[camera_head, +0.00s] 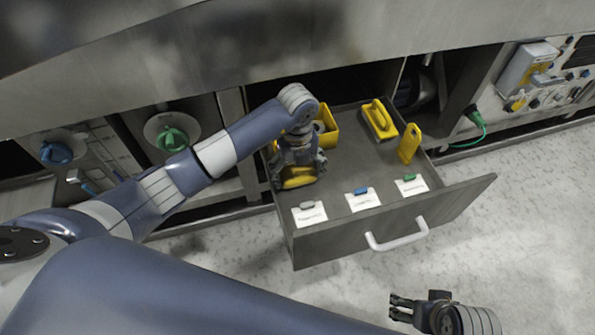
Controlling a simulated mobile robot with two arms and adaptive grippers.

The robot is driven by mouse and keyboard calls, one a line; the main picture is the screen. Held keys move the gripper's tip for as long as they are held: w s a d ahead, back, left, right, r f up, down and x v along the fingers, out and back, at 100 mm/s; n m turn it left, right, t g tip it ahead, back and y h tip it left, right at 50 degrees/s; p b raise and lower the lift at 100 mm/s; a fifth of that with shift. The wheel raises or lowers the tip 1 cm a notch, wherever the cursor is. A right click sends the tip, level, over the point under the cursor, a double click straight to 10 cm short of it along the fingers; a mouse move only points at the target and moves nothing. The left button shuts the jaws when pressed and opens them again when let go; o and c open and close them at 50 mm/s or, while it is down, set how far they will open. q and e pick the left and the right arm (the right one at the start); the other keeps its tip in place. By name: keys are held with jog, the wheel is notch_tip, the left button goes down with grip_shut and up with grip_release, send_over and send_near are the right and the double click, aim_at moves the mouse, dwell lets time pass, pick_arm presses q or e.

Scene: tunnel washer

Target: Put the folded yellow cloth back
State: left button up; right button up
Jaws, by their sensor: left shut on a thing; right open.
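My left gripper (298,168) reaches down into the left side of the open drawer (330,240). It is shut on a yellow thing, which looks like the folded yellow cloth (298,182). The gripper hides part of the cloth, and I cannot tell whether it touches the drawer floor. A yellow open box (328,128) stands just behind, partly hidden by my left arm. My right gripper (400,308) is open and empty, outside the drawer at the lower right, over the floor.
A yellow block with a handle (379,120) and an upright yellow piece (409,143) stand at the drawer's right. White labels with small grey (307,205), blue (361,191) and green (409,178) pieces lie along its front. The middle is clear. The drawer handle (397,236) sticks out.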

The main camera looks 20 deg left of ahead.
aim_at(297, 173)
jog(key=shift+r, duration=0.1)
pick_arm(q)
jog(key=o, duration=1)
jog(key=shift+f, duration=0.1)
jog(key=shift+o, duration=0.2)
pick_arm(e)
jog(key=shift+r, duration=0.1)
pick_arm(q)
jog(key=shift+r, duration=0.4)
notch_tip(297, 173, up, 12)
jog(key=p, duration=0.2)
jog(key=shift+f, duration=0.25)
pick_arm(e)
notch_tip(297, 173, down, 9)
jog(key=shift+g, duration=0.3)
jog(key=shift+w+a, duration=0.1)
